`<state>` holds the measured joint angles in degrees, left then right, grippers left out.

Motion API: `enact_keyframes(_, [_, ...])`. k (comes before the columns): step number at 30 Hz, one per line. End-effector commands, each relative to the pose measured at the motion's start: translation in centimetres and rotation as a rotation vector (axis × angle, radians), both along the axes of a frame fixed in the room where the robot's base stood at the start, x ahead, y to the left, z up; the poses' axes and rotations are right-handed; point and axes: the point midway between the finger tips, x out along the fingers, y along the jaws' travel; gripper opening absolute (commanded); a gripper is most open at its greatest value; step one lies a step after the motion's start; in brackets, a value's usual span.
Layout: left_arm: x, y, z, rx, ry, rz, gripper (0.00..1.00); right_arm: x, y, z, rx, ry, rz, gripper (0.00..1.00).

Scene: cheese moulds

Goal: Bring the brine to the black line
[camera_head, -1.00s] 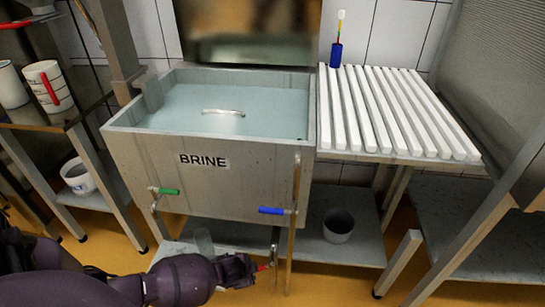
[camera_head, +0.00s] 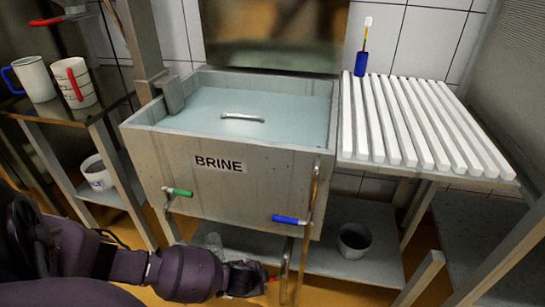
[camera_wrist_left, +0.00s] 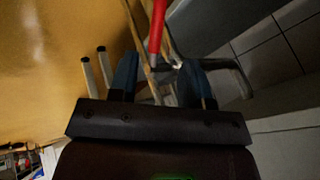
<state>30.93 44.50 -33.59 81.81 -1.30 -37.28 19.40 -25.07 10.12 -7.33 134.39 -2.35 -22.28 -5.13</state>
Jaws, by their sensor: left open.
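The steel brine tank (camera_head: 228,170), labelled BRINE, stands in the middle, holding pale blue liquid (camera_head: 290,110) with a metal handle (camera_head: 242,118) at its surface. No black line can be made out. A green-handled valve (camera_head: 180,193) is on its front left and a blue-handled valve (camera_head: 289,220) on its front right, beside a vertical pipe (camera_head: 312,200). My left gripper (camera_head: 262,279) is low, below the tank's front, by a red handle (camera_head: 272,280). In the left wrist view, my open gripper (camera_wrist_left: 160,75) has the red handle (camera_wrist_left: 157,30) between or just beyond its fingers. My right gripper is out of view.
Mugs (camera_head: 76,84) stand on the left table.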

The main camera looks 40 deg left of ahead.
Motion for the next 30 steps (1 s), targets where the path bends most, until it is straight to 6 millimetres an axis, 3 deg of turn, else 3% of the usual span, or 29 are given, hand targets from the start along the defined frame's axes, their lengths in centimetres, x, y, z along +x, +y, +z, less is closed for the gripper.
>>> enact_keyframes(10, [-0.6,0.3,-1.1,-0.015,0.004,-0.001,0.44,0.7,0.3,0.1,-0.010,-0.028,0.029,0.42])
enact_keyframes(21, [2.1,0.8,-6.6,-0.013,0.011,0.000,0.44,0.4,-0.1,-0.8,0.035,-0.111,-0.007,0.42])
enact_keyframes(30, [4.2,1.2,-9.1,-0.014,0.005,-0.001,0.44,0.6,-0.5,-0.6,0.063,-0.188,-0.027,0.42])
